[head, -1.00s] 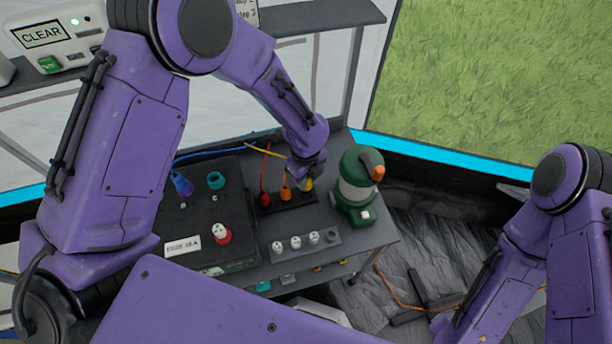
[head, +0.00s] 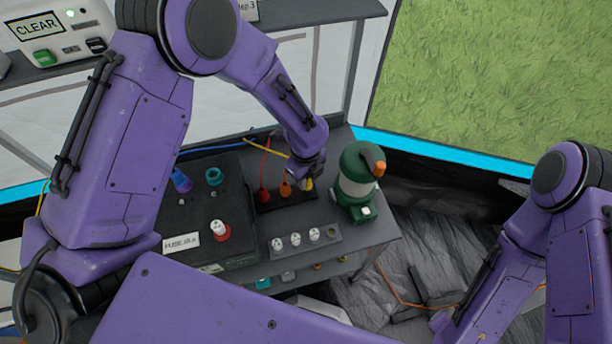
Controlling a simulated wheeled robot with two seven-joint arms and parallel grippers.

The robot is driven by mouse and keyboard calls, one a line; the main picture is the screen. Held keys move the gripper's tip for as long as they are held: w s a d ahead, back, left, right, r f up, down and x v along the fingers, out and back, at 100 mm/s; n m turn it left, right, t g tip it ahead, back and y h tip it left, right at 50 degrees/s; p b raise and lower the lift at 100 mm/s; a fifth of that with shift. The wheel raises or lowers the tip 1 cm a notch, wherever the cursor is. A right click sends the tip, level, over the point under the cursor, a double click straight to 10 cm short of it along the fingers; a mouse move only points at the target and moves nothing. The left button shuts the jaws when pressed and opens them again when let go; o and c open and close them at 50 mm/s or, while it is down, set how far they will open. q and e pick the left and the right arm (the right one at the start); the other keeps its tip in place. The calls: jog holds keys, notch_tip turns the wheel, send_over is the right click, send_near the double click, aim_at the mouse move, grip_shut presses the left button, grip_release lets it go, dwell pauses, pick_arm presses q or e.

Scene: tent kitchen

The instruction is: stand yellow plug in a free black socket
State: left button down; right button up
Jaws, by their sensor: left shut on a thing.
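The yellow plug (head: 308,185) is at the right end of a black block (head: 275,207), beside an orange plug (head: 286,188) and a red plug (head: 263,194). My left gripper (head: 308,176) comes down from above and is shut on the yellow plug, hiding its upper part. I cannot tell whether the plug is seated in the block or just above it. A black panel (head: 240,255) to the left carries a blue fitting (head: 181,180), a teal ring (head: 214,176) and a red fitting with a white top (head: 221,231). My right gripper is out of view.
A green lantern (head: 362,160) stands close to the right of the block. A grey strip with several white pieces (head: 314,234) lies in front. Red, blue and yellow cables run behind the block. The grey table's (head: 385,232) front right is clear.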

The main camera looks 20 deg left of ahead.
pick_arm(q)
jog(key=shift+f, duration=0.1)
jog(key=c, duration=0.8)
grip_release()
jog(key=shift+c, duration=0.2)
notch_tip(320, 180, up, 11)
jog(key=shift+f+b, duration=0.2)
jog(key=shift+b, duration=0.3)
